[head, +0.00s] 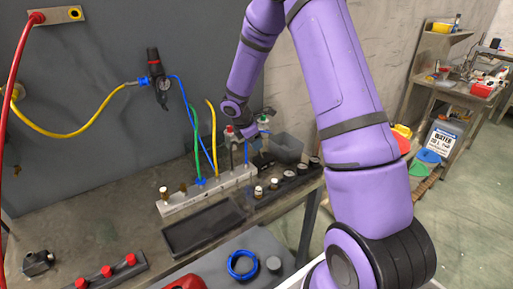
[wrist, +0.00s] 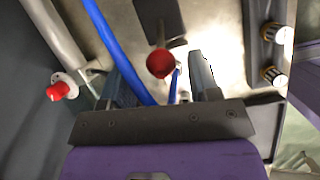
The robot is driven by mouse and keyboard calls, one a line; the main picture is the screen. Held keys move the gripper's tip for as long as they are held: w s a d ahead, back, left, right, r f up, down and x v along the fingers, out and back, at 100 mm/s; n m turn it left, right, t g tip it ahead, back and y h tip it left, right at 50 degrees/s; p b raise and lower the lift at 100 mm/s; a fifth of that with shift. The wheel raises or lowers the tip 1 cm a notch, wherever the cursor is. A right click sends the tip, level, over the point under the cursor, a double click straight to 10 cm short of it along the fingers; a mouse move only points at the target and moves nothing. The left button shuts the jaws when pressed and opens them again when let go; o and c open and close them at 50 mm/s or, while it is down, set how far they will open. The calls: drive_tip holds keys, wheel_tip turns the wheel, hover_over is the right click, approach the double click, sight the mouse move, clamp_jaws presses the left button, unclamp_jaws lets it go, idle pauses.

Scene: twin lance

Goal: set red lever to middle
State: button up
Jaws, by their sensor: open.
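In the wrist view a round red knob (wrist: 160,64), which looks like the red lever's end, shows between my gripper's fingers. My gripper (wrist: 160,76) is open, with one finger on each side of the knob and no clear contact. A second red knob (wrist: 61,91) on a pale round base is outside the left finger. In the head view my gripper (head: 246,131) is over the far right end of the pale manifold block (head: 207,190), with the levers there small and partly hidden.
Blue (wrist: 118,55), green and yellow hoses rise from the block close to my gripper. A black tray (head: 203,228) lies in front of it. A dark strip with several knobs (head: 288,181) is to the right. A grey bin (head: 283,147) stands behind.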

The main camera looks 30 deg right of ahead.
drive_tip(key=shift+x, duration=2)
clamp_jaws()
